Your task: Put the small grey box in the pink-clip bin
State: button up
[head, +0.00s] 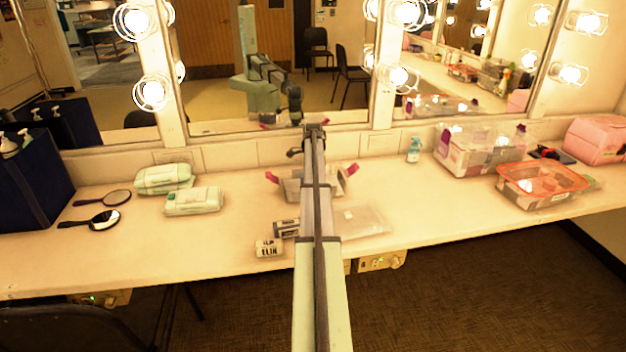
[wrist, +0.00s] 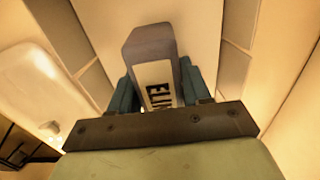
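In the wrist view, a small grey box (wrist: 158,70) with a white label reading "ELIN" sits upright between the two teal fingers of my gripper (wrist: 160,92), which are shut on it. In the head view my arm runs up the middle of the picture, and I cannot make out the fingers or the held box. The pink-clip bin (head: 291,187), clear with a pink clip at each end, stands on the counter behind my arm, which hides its middle. Two similar small boxes, one at the front (head: 269,248) and one just behind it (head: 286,228), lie left of my arm.
A clear flat packet (head: 362,221) lies right of my arm. Green-white wipes packs (head: 194,201) and hand mirrors (head: 103,220) lie left. A purple-clip bin (head: 466,157), an orange-rimmed bin (head: 530,195) and a small bottle (head: 414,150) stand right. The mirror wall closes the back.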

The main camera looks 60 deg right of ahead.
jog(key=o, duration=0.4)
notch_tip(320, 180, up, 12)
jog(key=shift+r, duration=0.2)
dwell(0.5)
